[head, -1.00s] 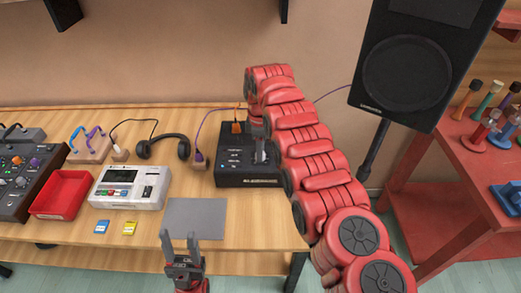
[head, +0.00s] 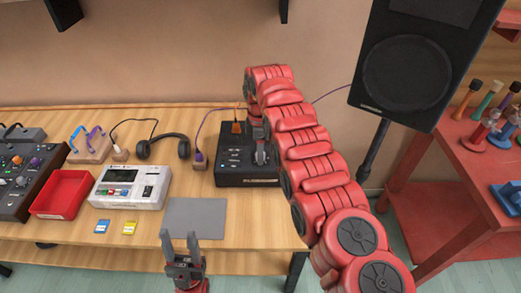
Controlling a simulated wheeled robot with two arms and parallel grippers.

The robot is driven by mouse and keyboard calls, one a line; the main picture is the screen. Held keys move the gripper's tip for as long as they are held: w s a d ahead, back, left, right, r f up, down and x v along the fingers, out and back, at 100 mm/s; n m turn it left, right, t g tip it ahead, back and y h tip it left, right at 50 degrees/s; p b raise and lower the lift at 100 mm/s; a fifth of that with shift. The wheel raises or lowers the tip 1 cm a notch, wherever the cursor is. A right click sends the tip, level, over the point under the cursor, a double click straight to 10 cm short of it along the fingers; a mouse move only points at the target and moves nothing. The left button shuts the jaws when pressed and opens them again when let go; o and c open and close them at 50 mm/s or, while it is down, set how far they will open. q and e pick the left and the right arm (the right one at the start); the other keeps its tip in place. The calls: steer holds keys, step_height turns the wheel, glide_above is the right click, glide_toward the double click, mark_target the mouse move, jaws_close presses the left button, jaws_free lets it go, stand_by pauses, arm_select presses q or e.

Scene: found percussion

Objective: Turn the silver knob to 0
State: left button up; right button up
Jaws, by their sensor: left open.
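A black box (head: 232,181) with small controls on its top stands at the right part of the table, partly behind my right arm. My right gripper (head: 260,157) points down at the right side of this box's top. Its fingertips are small in the picture, and I cannot tell whether they are shut on a knob. The silver knob cannot be made out; it may be hidden at the gripper. My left gripper (head: 182,243) is open and empty, pointing up in front of the table, near the grey mat's front edge.
A grey mat (head: 196,217) lies in front of the black box. To the left are a white device (head: 130,187), a red tray (head: 62,193), a mixer (head: 18,185) and headphones (head: 163,147). An orange plug (head: 236,128) stands at the box's rear. A speaker (head: 415,65) stands at right.

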stand_by(0.3)
step_height(320, 180, up, 18)
steer(key=p, duration=1.6)
steer(key=shift+f, duration=0.25)
steer(key=shift+f, duration=0.15)
